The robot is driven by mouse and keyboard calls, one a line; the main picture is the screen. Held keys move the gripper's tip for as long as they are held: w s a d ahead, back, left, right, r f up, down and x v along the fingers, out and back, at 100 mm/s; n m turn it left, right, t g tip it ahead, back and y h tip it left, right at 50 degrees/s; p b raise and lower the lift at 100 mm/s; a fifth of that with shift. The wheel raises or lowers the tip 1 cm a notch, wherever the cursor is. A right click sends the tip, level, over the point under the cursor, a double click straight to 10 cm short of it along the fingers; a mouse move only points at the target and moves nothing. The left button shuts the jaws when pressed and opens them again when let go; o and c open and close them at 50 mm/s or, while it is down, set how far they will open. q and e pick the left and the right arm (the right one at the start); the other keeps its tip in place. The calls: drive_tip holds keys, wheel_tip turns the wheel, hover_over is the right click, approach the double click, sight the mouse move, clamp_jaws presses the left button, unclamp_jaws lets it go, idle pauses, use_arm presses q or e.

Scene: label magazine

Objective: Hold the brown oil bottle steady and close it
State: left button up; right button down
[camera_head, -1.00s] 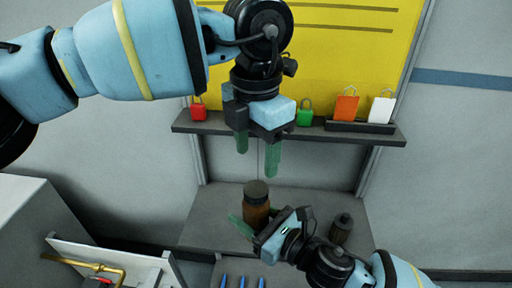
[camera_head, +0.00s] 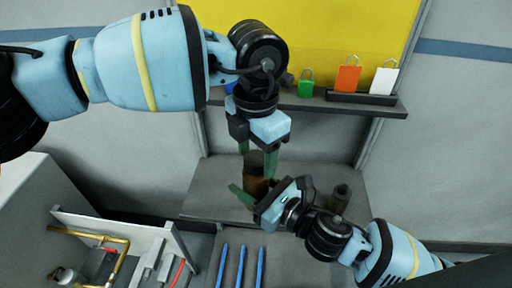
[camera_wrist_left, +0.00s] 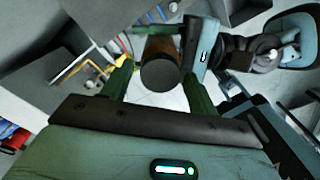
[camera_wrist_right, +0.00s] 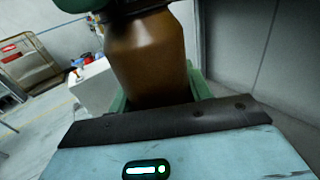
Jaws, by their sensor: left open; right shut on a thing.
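I cannot tell how tight the cap is. My right gripper (camera_head: 250,197) is shut on the bottle's body from the right; the right wrist view shows the brown body (camera_wrist_right: 150,60) between its green fingers. My left gripper (camera_head: 257,160) points down over the bottle, open, its fingers on either side of the cap. In the left wrist view the round cap top (camera_wrist_left: 160,75) lies between the fingers, with a gap visible at the left.
A dark bottle (camera_head: 340,199) stands to the right, behind my right arm. A shelf (camera_head: 330,104) with coloured padlock-shaped tags runs above.

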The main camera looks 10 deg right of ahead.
use_arm(q)
drive_tip(key=shift+c, duration=0.2)
drive_tip(key=c, duration=1)
drive_tip(key=o, duration=1.2)
drive_tip(key=shift+r, duration=0.15)
wheel_tip(320, 180, up, 12)
drive_tip(key=shift+f, duration=0.1)
